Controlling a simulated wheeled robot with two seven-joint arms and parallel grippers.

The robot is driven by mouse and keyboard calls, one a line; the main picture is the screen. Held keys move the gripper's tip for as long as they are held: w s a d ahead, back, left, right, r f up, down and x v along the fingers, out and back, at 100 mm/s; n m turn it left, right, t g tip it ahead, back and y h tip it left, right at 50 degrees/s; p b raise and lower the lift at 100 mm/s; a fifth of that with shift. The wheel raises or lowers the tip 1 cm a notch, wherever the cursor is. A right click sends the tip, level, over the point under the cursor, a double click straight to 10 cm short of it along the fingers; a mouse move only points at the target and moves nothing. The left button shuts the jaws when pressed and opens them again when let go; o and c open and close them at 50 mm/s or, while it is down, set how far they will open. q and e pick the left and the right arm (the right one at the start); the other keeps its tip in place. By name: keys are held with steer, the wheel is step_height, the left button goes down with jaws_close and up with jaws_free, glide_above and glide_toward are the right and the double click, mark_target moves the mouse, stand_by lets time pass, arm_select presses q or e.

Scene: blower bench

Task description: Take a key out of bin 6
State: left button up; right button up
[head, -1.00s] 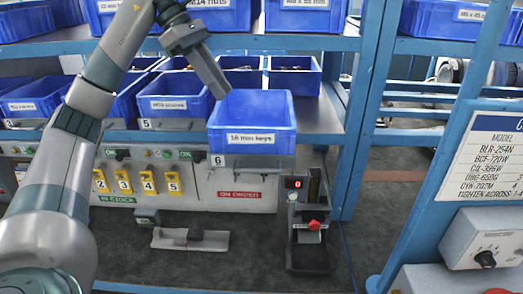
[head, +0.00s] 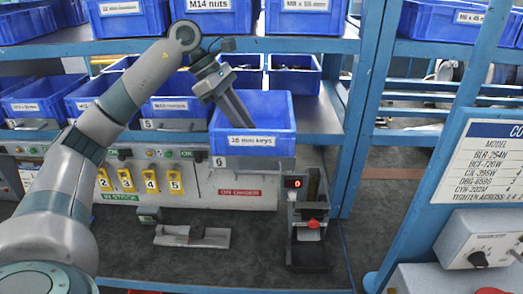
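Bin 6 (head: 273,145) is a blue open-topped bin labelled with mm keys. My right gripper is not in view.
Other blue bins (head: 180,106) line the shelf to the left, and more stand on the upper shelf (head: 330,45). A blue post (head: 365,110) stands to the right.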

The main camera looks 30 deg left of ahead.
arm_select(q)
steer(key=shift+d+f+p, duration=0.25)
steer(key=shift+f+p, duration=0.25)
steer(key=shift+p, duration=0.05)
steer(key=p+x, duration=0.1)
steer(key=x, duration=0.2)
steer(key=shift+f+p, duration=0.25)
steer(key=shift+p, duration=0.15)
steer(key=shift+w+d+f, duration=0.15)
steer(key=shift+d+f, duration=0.05)
steer(key=shift+f, duration=0.05)
steer(key=shift+c, duration=0.6)
jaws_close()
